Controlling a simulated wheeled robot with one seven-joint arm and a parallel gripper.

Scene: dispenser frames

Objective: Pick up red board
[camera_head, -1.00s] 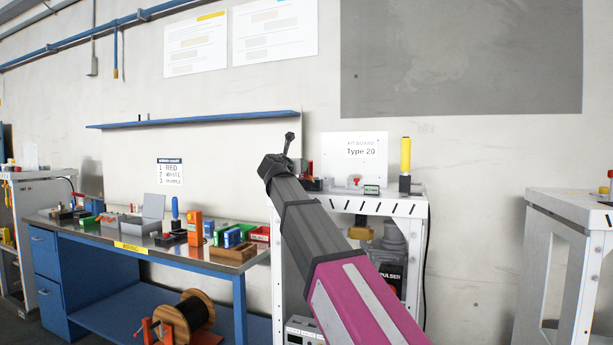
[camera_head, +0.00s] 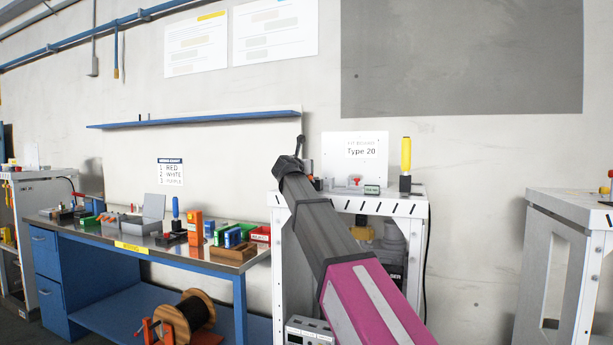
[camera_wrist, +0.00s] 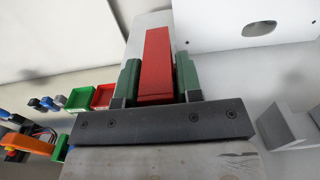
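In the wrist view, the red board (camera_wrist: 157,65) is a long narrow red piece lying lengthwise between the two green fingers of my gripper (camera_wrist: 158,78). Its near end reaches close to the dark bar at the finger bases. The fingers lie close along both its sides; I cannot tell whether they press on it. A grey strip shows behind its far end. In the head view, my arm reaches toward the left part of the white stand's top (camera_head: 398,194), and the arm hides the fingers and most of the board.
A black holder with a yellow handle (camera_head: 406,155) and a "Type 20" sign (camera_head: 358,152) stand on the white stand. The blue workbench (camera_head: 190,257) at left carries bins and tools. In the wrist view, a green bin (camera_wrist: 79,101) and a red bin (camera_wrist: 103,97) lie left of the fingers.

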